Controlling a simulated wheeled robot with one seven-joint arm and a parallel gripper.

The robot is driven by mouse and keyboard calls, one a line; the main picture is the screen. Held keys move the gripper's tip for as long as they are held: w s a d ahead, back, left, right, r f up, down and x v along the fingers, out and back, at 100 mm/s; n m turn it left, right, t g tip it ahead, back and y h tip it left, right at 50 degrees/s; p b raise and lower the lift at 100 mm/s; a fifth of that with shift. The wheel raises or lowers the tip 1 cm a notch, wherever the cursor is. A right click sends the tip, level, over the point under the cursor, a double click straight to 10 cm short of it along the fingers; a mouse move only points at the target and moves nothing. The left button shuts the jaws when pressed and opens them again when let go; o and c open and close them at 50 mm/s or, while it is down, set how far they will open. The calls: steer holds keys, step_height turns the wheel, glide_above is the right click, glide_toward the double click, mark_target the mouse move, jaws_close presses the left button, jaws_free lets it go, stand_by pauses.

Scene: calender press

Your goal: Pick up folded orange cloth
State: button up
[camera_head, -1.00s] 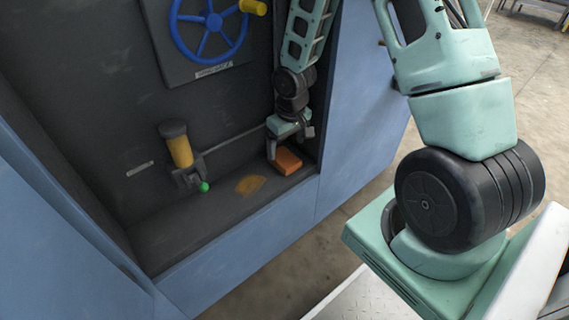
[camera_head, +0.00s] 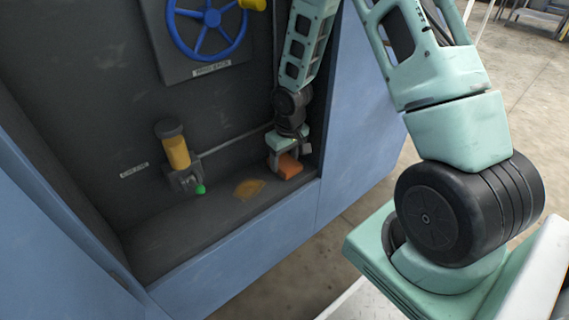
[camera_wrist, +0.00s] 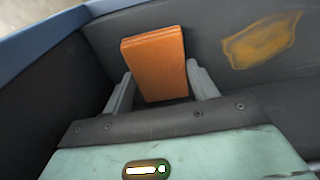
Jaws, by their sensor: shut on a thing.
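The folded orange cloth (camera_head: 289,166) is a small flat block in the right corner of the dark recess. In the wrist view the cloth (camera_wrist: 156,62) lies between the two fingers of my gripper (camera_wrist: 160,88), and its far end sticks out past them. My gripper (camera_head: 287,166) reaches down over the cloth in the head view and is shut on it. The cloth's near end is hidden behind the gripper body. I cannot tell whether the cloth is clear of the ledge.
An orange-brown stain (camera_head: 249,188) marks the ledge left of the cloth. A yellow cylinder with a green knob (camera_head: 177,152) and a blue handwheel (camera_head: 208,20) are on the back wall. The recess wall stands close on the right. The left ledge (camera_head: 165,240) is clear.

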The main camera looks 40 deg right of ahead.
mark_target(286, 162)
steer(key=shift+s+r+p, duration=0.15)
steer(key=shift+r+p, duration=0.3)
steer(key=shift+p, duration=0.05)
step_height(286, 162, up, 7)
steer(key=p, duration=0.4)
steer(key=s+p, duration=1.6)
steer(key=s, duration=0.3)
steer(key=shift+s+d+f, duration=0.35)
steer(key=shift+f, duration=0.1)
